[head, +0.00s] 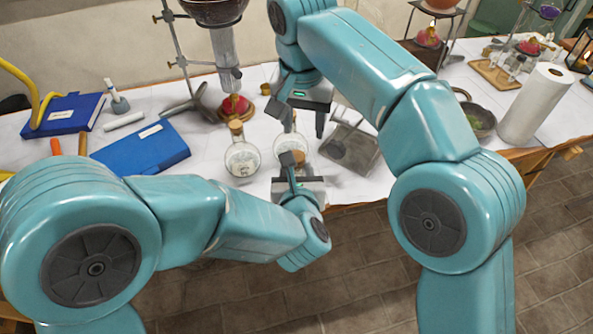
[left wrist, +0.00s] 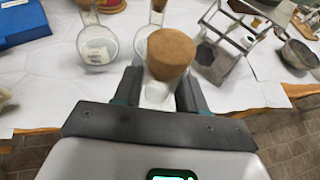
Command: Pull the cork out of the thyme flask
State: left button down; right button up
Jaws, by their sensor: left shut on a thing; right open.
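My right gripper (head: 303,125) is open above and around that flask's neck area; contact is unclear. Another round flask (head: 242,160), with its own cork (head: 236,127), stands to the left. Its label is unreadable in the left wrist view (left wrist: 96,52).
A metal stand (head: 350,147) is close on the right, beside a bowl (head: 480,117) and paper roll (head: 535,103). A blue book (head: 140,147) lies left.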

aim_at(297, 155)
jog(key=shift+s+a+f, duration=0.2)
jog(key=shift+s+f, duration=0.1)
jog(key=shift+f, duration=0.65)
jog(key=shift+s+a+f, duration=0.25)
jog(key=shift+s+f, duration=0.05)
jog(key=shift+f, duration=0.6)
jog(key=shift+s+a+f, duration=0.2)
jog(key=shift+s+f, duration=0.1)
jog(key=shift+f, duration=0.65)
grip_shut()
jog(key=shift+r, duration=0.15)
jog(key=shift+r, duration=2.15)
